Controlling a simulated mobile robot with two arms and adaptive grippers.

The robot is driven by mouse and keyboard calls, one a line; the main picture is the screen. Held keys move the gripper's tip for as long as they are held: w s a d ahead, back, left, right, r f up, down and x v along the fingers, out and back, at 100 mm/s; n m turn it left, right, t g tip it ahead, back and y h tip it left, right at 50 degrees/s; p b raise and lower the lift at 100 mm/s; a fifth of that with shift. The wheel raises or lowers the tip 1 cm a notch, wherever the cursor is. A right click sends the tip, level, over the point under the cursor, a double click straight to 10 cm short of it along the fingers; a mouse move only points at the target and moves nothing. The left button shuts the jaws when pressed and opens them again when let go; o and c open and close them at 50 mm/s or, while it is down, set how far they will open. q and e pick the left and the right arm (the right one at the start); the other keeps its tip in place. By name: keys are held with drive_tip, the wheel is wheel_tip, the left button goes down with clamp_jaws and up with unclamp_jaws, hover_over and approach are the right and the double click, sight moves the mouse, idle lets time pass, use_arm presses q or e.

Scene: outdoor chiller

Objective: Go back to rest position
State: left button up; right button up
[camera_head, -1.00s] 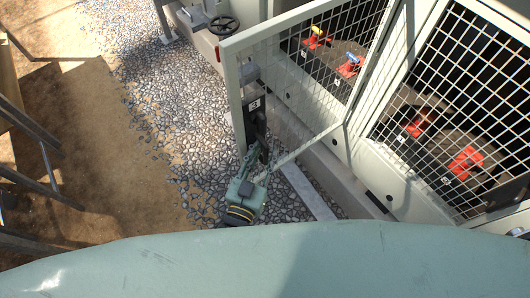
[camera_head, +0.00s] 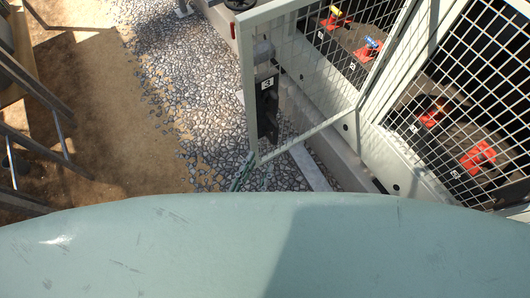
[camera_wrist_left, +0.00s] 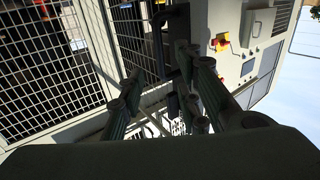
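My left gripper (camera_head: 246,174) shows only as green fingertips above the edge of my pale green body in the head view. It is below the mesh door (camera_head: 252,90) in the picture, clear of the door's black handle plate (camera_head: 268,108) marked 3. In the left wrist view, the fingers of my left gripper (camera_wrist_left: 168,100) stand apart with nothing held between them. The dark handle (camera_wrist_left: 173,45) and the door mesh lie beyond them. My right gripper is in neither view.
The mesh door stands open from the chiller cabinet (camera_head: 370,150). Red valve handles (camera_head: 477,155) sit behind mesh. Gravel (camera_head: 190,90) and bare dirt (camera_head: 110,130) lie to the left. A frame with dark legs (camera_head: 35,140) stands at the far left.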

use_arm(q)
drive_tip(key=shift+s+a, duration=0.2)
drive_tip(key=shift+s, duration=0.15)
idle(0.3)
drive_tip(key=s+a+f+g+y, duration=0.1)
drive_tip(key=s+a+f+g, duration=0.15)
drive_tip(key=f, duration=0.75)
drive_tip(key=s+a+f+g+y, duration=0.2)
drive_tip(key=a+f+g, duration=0.15)
drive_tip(key=f, duration=0.55)
drive_tip(key=s+a+f+g+y, duration=0.1)
drive_tip(key=s+a+f+g, duration=0.15)
drive_tip(key=f, duration=0.75)
drive_tip(key=s+a+f+n+g+y, duration=0.1)
drive_tip(key=s+a+f+g, duration=0.2)
drive_tip(key=s+a+f, duration=0.3)
drive_tip(key=s+a+f+n+g+y, duration=0.1)
drive_tip(key=s+a+f+g+y, duration=0.1)
drive_tip(key=s+a+f+g, duration=0.2)
drive_tip(key=s+a+f, duration=0.3)
drive_tip(key=s, duration=0.4)
drive_tip(key=shift+f, duration=0.1)
